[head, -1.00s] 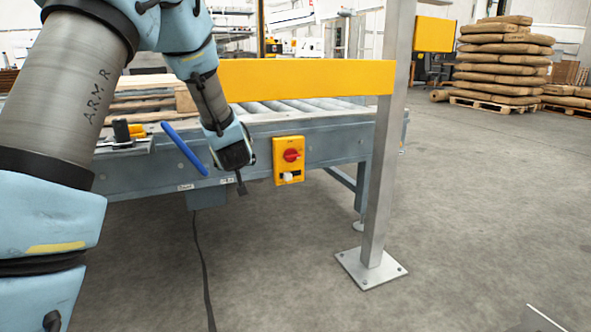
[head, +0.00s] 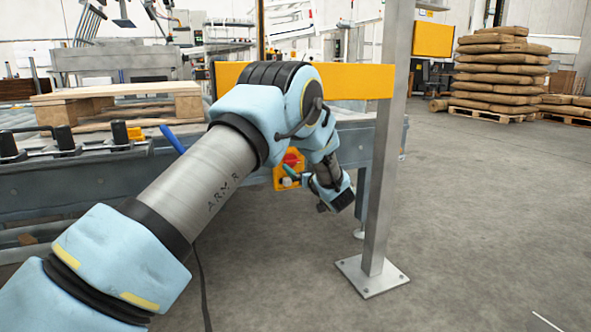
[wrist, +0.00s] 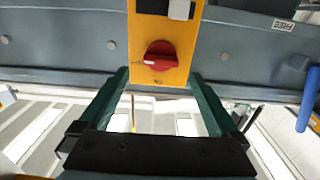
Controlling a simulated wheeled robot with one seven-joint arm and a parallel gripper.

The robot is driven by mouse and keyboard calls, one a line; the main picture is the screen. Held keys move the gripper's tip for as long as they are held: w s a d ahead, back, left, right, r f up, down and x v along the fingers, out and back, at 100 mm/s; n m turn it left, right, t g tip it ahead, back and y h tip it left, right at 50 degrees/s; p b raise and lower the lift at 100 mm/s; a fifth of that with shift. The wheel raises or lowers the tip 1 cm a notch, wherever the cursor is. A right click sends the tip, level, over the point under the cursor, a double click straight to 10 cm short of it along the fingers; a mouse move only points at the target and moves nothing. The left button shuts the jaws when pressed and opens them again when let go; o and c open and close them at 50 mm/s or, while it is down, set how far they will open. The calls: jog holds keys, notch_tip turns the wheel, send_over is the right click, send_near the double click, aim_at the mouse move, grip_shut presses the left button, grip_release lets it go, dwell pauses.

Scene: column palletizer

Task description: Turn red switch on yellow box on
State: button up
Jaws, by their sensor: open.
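The yellow box (head: 280,177) is mounted on the side of the grey conveyor frame (head: 228,190). Its red switch (head: 292,159) is partly visible behind my arm in the head view. In the wrist view the yellow box (wrist: 141,42) is at the top centre, appearing upside down, with the red rotary switch (wrist: 160,56) near its edge. My gripper (wrist: 160,77) is open and empty. Its two green fingers point toward the box, one to each side of the switch in the picture. I cannot tell whether they touch anything. In the head view my arm hides part of the box.
A white block (wrist: 180,9) sits on the box beside the switch. A grey post (head: 386,150) stands to the right, joined to a yellow guard rail (head: 355,81). A blue bar (head: 172,139) sticks out of the conveyor at left.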

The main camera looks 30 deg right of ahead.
aim_at(294, 162)
jog(key=shift+w+d+b, duration=0.15)
jog(key=shift+w+b, duration=0.15)
jog(key=shift+w, duration=0.75)
jog(key=shift+w+d+b, duration=0.1)
jog(key=shift+w+b, duration=0.15)
jog(key=shift+w, duration=0.75)
jog(key=shift+c, duration=0.2)
jog(key=c, duration=1.3)
